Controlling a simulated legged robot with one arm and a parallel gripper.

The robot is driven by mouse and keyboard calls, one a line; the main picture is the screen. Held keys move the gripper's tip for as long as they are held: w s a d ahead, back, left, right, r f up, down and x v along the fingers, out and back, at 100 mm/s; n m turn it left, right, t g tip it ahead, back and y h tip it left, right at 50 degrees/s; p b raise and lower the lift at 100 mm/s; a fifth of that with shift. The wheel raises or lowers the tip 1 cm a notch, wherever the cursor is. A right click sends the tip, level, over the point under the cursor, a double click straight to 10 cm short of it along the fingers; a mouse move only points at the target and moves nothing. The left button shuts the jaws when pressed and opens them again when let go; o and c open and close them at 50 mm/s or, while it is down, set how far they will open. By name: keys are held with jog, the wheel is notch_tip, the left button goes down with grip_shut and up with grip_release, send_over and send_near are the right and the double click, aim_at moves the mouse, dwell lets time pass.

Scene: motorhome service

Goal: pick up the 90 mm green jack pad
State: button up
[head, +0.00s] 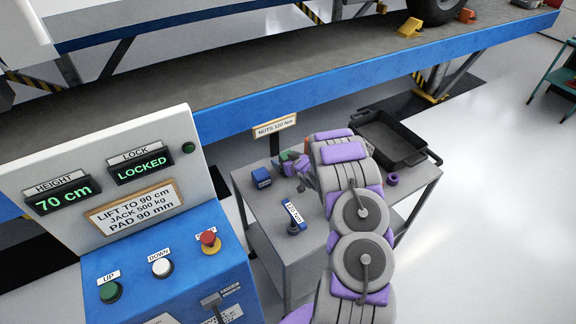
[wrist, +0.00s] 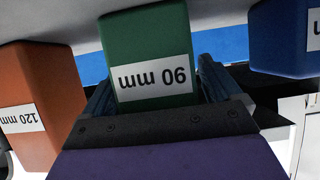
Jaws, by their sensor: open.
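The green jack pad (wrist: 148,40) with a white "90 mm" label fills the middle of the wrist view, its label upside down. My gripper (wrist: 153,85) is open, with one finger on each side of the pad's near part. I cannot tell whether the fingers touch it. In the head view my gripper (head: 293,168) is over the left back of the grey cart, and only a bit of the green pad (head: 284,156) shows behind it. An orange pad (wrist: 38,110) labelled "120 mm" is at left in the wrist view, and a blue pad (wrist: 285,40) is at right.
The grey cart (head: 262,215) also carries the blue pad (head: 261,178), a tool with a blue "120 Nm" label (head: 293,212), a purple ring (head: 392,179) and a black tray (head: 402,146). The control console (head: 165,255) stands at left. The blue lift platform (head: 270,112) runs behind.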

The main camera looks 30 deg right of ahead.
jog(key=c, duration=1.2)
